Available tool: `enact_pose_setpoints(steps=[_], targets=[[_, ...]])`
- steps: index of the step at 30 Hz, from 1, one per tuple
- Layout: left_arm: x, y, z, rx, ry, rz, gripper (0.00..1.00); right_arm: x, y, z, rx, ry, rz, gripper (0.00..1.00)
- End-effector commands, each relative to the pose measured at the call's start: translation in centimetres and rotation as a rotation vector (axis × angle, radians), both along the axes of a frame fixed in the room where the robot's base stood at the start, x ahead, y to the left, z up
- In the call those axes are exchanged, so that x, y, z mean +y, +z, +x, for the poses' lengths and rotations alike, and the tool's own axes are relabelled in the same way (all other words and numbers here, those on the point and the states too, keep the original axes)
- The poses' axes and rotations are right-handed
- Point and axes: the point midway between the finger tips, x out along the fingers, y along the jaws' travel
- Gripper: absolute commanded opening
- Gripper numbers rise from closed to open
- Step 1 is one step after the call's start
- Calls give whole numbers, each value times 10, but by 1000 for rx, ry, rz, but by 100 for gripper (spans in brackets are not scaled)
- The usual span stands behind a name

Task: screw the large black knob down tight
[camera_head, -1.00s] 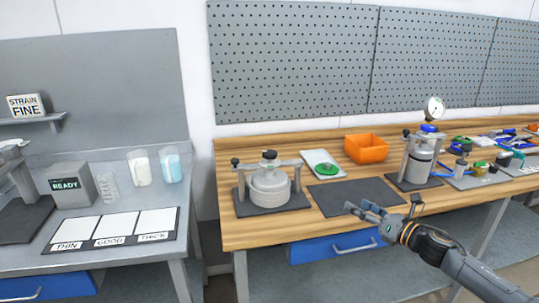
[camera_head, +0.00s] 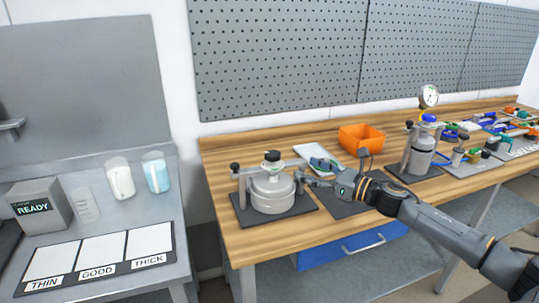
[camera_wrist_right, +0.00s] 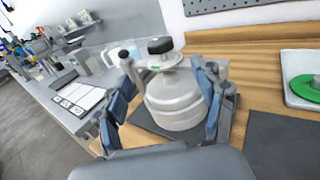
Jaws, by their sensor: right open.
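The large black knob (camera_head: 271,156) sits on top of the clamp over a round grey lidded pot (camera_head: 272,190), which stands on a dark mat on the wooden bench. It also shows in the right wrist view as a black knob (camera_wrist_right: 160,45) above the pot (camera_wrist_right: 175,100). My right gripper (camera_head: 308,178) is just right of the pot at about lid height, lower than the knob. In the right wrist view its blue-padded fingers (camera_wrist_right: 165,95) are spread apart with nothing held, and the pot shows between them. My left gripper is not in view.
A smaller black knob (camera_head: 235,167) stands at the clamp's left post. An orange bin (camera_head: 361,139), a white tray with a green disc (camera_wrist_right: 300,88) and a pot with a gauge (camera_head: 417,150) stand to the right. The grey table at left holds beakers.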

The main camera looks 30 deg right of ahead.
Motion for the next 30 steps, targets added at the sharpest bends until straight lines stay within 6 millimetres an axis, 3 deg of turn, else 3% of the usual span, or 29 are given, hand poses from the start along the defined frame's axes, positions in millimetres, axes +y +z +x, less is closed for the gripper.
enact_pose_setpoints(steps=[3, 6, 10, 18, 30], targets=[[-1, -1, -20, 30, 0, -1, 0, 3, 3, 13, -4, -1, -2, 69], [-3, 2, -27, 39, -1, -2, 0, 7, 3, 22, -4, -2, 0, 69], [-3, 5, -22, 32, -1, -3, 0, 11, 4, 33, -4, -2, 0, 69], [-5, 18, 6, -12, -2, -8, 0, 20, 4, 60, -3, -4, 1, 69], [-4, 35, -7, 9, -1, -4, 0, 36, 3, 105, -2, -3, 2, 69]])
